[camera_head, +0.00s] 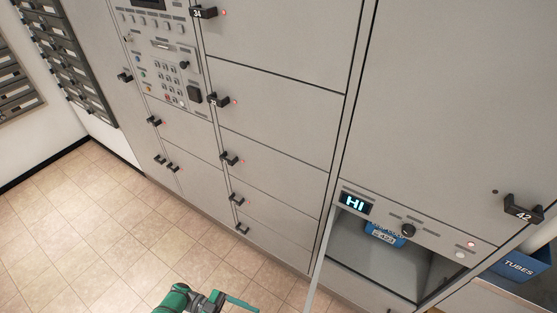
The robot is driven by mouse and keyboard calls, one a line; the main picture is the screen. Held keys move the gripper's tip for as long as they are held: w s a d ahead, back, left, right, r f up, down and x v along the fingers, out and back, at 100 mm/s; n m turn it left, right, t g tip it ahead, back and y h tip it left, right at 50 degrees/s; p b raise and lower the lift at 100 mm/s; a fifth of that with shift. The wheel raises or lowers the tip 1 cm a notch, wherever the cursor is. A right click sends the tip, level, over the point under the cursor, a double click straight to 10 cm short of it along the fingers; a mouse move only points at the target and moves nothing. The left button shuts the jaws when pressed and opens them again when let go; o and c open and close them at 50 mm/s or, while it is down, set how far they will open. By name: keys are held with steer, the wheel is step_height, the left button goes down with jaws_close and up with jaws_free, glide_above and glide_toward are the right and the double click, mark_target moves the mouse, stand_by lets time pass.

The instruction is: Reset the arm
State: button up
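My arm, green and dark grey, reaches into the bottom edge of the head view. My gripper (238,303) shows only in part at its end, as a thin green piece pointing right, low in front of the lockers. I cannot make out two separate fingertips or whether it is open or shut. I see nothing clearly held in it.
A blue box (384,233) sits inside the open compartment, under a panel with a lit "HI" display (355,204). A blue bin marked "TUBES" (519,265) is at the far right. Grey lockers (270,125) with protruding black handles line the wall. Tiled floor (85,225) at left is clear.

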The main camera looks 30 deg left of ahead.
steer(key=s+d+r+n+t+y, duration=0.6)
steer(key=s+d+n+t+y, duration=0.3)
steer(key=d+t, duration=0.25)
steer(key=w+d+r+n+y, duration=0.1)
steer(key=d+r+n+y, duration=0.1)
steer(key=r, duration=0.4)
steer(key=d+r+n+t+y, duration=0.1)
steer(key=d+r+n+y, duration=0.2)
steer(key=r, duration=0.4)
steer(key=w+d+r+n+y, duration=0.1)
steer(key=d+r+n+y, duration=0.1)
steer(key=d+r, duration=0.4)
steer(key=shift+w+d+r+y, duration=0.3)
steer(key=shift+r+y, duration=0.25)
steer(key=shift+y, duration=0.35)
